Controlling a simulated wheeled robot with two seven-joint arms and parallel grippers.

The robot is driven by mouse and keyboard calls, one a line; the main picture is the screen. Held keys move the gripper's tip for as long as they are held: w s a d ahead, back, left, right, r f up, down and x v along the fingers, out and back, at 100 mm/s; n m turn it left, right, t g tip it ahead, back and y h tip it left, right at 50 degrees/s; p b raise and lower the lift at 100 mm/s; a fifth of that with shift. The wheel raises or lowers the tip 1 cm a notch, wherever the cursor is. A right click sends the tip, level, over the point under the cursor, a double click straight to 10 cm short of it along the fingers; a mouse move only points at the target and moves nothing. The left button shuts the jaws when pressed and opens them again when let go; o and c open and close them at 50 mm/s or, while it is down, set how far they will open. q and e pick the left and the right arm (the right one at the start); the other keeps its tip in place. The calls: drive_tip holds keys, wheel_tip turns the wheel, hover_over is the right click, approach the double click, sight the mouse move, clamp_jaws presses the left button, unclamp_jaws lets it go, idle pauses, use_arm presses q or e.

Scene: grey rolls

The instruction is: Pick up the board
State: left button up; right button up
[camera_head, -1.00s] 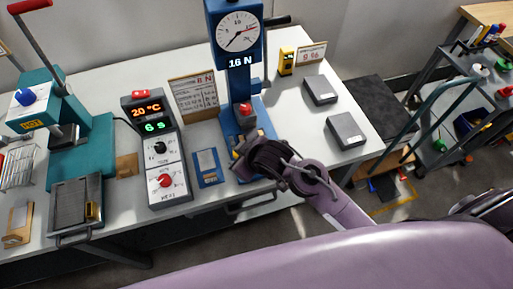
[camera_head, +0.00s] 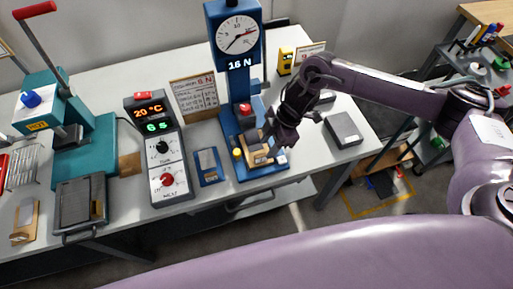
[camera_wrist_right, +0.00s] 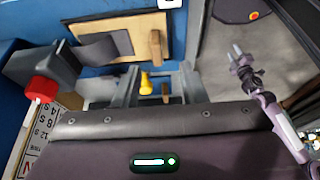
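A wooden board (camera_head: 254,157) with a grey patch lies on the blue base of the force-gauge press in the head view. In the right wrist view the board (camera_wrist_right: 172,27) lies flat on blue, with an upright wooden block at its edge. My right gripper (camera_head: 272,138) is just above and beside the board; its fingers (camera_wrist_right: 155,82) look apart, with a yellow knob (camera_wrist_right: 146,84) visible between them and nothing held. My left gripper (camera_wrist_right: 237,57) shows at the right of the wrist view, prongs apart and empty; it is out of the head view.
The gauge press (camera_head: 237,65) stands behind the board, with a red knob (camera_wrist_right: 41,89) close by. A heater control box (camera_head: 164,160) and a teal press (camera_head: 83,155) are left. A grey block (camera_head: 344,130) lies right. The table front right is clear.

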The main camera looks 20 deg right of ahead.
sight(260, 155)
drive_tip(key=p+x, duration=0.2)
drive_tip(key=x, duration=0.3)
drive_tip(key=shift+w+a+f, duration=0.2)
drive_tip(key=shift+a+f, duration=0.05)
drive_tip(key=shift+a, duration=0.05)
drive_tip(key=shift+a+f, duration=0.15)
drive_tip(key=shift+f, duration=0.35)
clamp_jaws()
